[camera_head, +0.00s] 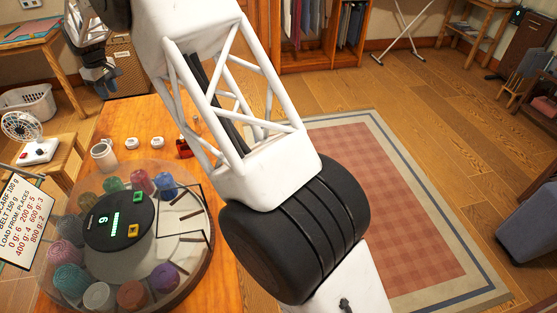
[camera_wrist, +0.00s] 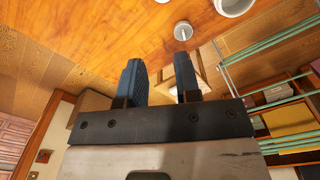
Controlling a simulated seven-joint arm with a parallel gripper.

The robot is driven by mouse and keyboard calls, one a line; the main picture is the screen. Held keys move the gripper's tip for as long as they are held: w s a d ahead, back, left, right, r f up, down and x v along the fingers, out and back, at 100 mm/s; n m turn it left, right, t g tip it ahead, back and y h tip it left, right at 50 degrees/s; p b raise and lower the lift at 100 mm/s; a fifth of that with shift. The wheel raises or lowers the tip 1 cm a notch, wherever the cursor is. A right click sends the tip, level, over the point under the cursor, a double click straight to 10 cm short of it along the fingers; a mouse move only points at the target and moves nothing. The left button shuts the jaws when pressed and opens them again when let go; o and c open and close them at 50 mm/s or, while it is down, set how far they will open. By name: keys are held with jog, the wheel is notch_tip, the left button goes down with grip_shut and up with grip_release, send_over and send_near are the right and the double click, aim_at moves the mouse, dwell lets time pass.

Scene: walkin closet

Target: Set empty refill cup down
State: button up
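A white cup (camera_head: 103,155) stands upright on the orange wooden table (camera_head: 122,118), near its left edge. Its lower part also shows at the top edge of the wrist view (camera_wrist: 234,5); its inside is too small to judge. My gripper (camera_head: 105,80) hangs at the upper left of the head view, beyond the cup and apart from it. In the wrist view its two blue fingers (camera_wrist: 160,78) are spread, with nothing between them.
A round turntable (camera_head: 190,255) with several coloured rolls and a black display (camera_head: 118,218) fills the near table. A fan (camera_head: 21,126) and stool (camera_head: 62,160) stand left.

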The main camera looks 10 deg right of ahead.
jog(key=s+d+r+m, duration=0.2)
jog(key=s+d+r, duration=0.45)
jog(key=d, duration=0.55)
jog(key=s+d+r+m+t, duration=0.1)
jog(key=s+d+r+m, duration=0.1)
jog(key=s+d+r, duration=0.55)
jog(key=s+d+r+m, duration=0.25)
jog(key=s+d, duration=0.55)
jog(key=d, duration=0.8)
jog(key=s+d+f+m, duration=0.2)
jog(key=s+d, duration=0.4)
jog(key=s, duration=0.5)
jog(key=s+d+f+m, duration=0.1)
jog(key=s+d+f, duration=0.2)
jog(key=s, duration=0.9)
jog(key=s+d+f+m+t, duration=0.1)
jog(key=s+d+f+m, duration=0.1)
jog(key=s+d, duration=0.7)
jog(key=s, duration=0.3)
jog(key=shift+f+m, duration=0.3)
jog(key=shift+m, duration=0.05)
